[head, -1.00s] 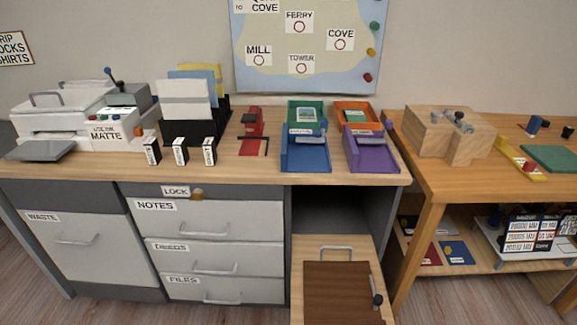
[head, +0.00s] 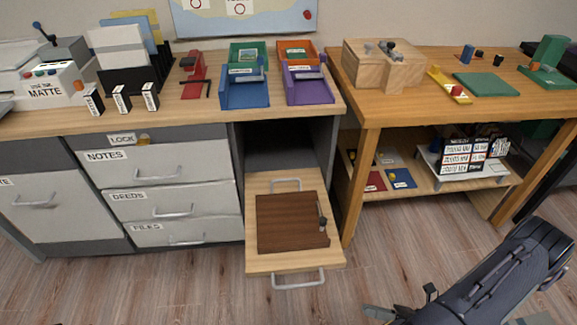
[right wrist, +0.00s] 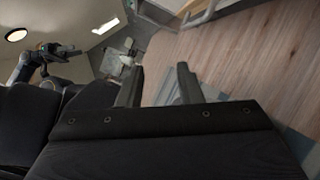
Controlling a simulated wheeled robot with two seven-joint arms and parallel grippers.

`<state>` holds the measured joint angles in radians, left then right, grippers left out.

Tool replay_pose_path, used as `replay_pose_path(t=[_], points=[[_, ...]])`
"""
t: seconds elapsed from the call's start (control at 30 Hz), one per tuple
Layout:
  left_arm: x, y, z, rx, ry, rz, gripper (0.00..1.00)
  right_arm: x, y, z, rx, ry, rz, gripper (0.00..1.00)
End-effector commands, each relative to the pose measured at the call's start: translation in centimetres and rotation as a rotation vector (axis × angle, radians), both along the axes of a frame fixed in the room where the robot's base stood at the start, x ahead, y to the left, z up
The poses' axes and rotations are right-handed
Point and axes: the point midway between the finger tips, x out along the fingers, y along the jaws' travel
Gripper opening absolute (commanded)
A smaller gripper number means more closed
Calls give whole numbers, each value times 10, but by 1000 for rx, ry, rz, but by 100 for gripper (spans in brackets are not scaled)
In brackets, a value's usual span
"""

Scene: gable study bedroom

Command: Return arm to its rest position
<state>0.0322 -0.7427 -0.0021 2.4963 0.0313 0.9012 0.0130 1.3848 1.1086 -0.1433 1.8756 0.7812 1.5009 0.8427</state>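My right arm comes in at the lower right of the head view. Its gripper (head: 402,306) is low over the wooden floor, apart from the furniture. In the right wrist view the two fingers (right wrist: 160,88) stand apart with nothing held between them. My left gripper does not show in the head view.
The pulled-out wooden drawer (head: 258,256) with a brown board (head: 290,222) juts out under the desk (head: 200,112). A wooden side table (head: 430,112) with a lower shelf stands to the right. The floor (head: 190,285) in front is clear.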

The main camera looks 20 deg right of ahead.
Motion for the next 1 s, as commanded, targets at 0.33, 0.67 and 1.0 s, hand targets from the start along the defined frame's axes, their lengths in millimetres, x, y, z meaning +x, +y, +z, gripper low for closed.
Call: replay_pose_path(t=[0.33, 0.67, 1.0], points=[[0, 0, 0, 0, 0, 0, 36, 49, 19, 107, -572, -465, 557, 32], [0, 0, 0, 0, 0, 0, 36, 53, 69, 204, -1181, -1194, 1132, 32], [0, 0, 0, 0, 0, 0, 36, 39, 96, 254, -1638, -1817, 1443, 32]])
